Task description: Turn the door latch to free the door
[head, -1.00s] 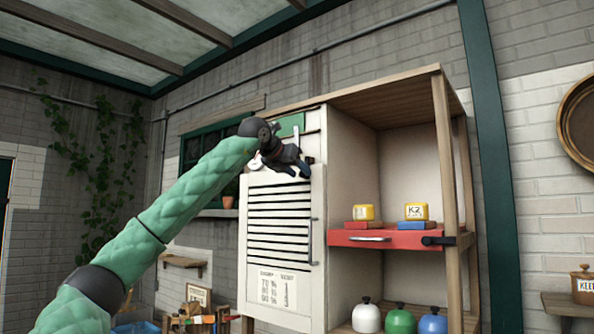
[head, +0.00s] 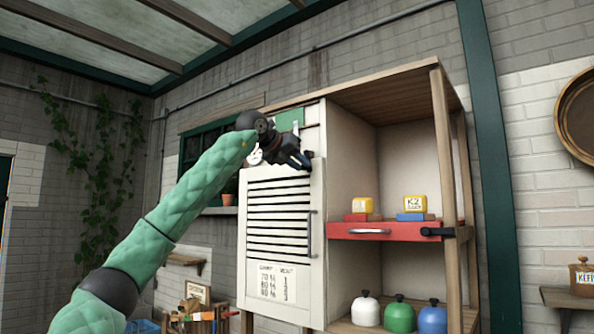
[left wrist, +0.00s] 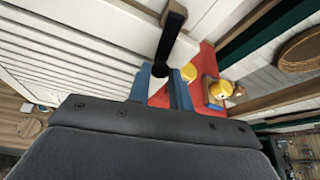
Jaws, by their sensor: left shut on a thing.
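The white slatted door (head: 255,215) is upright at the left of the wooden shelf unit, with a grey bar handle on its right side. My left gripper (head: 306,162) is at the door's top right corner and hides that spot in the head view. In the left wrist view, a dark bar, which looks like the door latch (left wrist: 172,38), comes down between the blue fingers of my left gripper (left wrist: 160,88). The fingers are shut on its end. My right gripper is not in view.
The open shelf holds a red drawer (head: 375,230) with yellow blocks on top, and a black catch (head: 436,232) at its right. White, green (head: 399,315) and blue rounded pots stand below. A wooden post (head: 447,150) bounds the right side.

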